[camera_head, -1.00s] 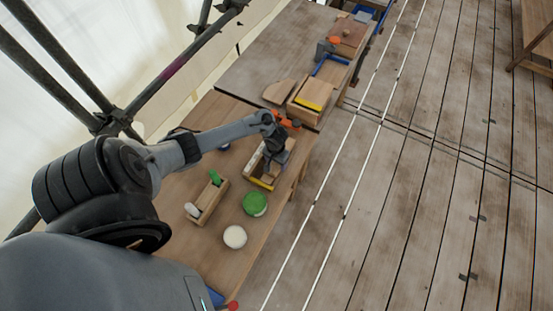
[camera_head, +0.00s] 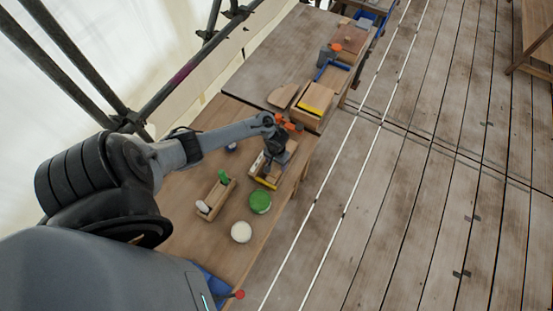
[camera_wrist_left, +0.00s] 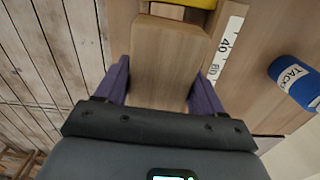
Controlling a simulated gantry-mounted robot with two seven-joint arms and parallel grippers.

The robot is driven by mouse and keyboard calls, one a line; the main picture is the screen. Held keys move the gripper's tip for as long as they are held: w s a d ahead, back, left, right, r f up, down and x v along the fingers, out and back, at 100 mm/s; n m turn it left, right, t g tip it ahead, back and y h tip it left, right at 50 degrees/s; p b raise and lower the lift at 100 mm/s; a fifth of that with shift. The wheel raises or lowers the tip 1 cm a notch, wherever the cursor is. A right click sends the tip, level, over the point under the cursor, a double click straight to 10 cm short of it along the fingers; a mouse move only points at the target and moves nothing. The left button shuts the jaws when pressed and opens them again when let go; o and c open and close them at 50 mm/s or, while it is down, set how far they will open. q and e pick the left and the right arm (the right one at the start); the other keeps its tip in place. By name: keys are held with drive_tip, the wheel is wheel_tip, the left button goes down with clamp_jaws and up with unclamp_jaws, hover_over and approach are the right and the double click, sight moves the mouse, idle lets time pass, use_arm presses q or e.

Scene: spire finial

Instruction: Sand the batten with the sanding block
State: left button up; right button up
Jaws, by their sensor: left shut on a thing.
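My left gripper (camera_head: 275,152) is over a small wooden box with a yellow strip (camera_head: 265,183) on the near bench. In the left wrist view its purple fingers (camera_wrist_left: 163,88) stand on both sides of a plain light-brown wooden block, which looks like the sanding block (camera_wrist_left: 168,50). The gripper is shut on this block. A yellow piece (camera_wrist_left: 190,3) lies just beyond the block's far end, and a white strip with numbers (camera_wrist_left: 228,45) lies beside it. I cannot pick out the batten for certain. My right gripper is not in view.
A green-topped tin (camera_head: 260,201), a white round pot (camera_head: 241,232) and a small wooden tray (camera_head: 215,198) stand on the near bench (camera_head: 205,257). Another yellow-striped box (camera_head: 312,106) and a blue-handled tool (camera_head: 331,68) are farther back.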

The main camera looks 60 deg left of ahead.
use_arm(q)
drive_tip(key=shift+r+p, duration=1.1)
drive_tip(key=shift+r, duration=0.1)
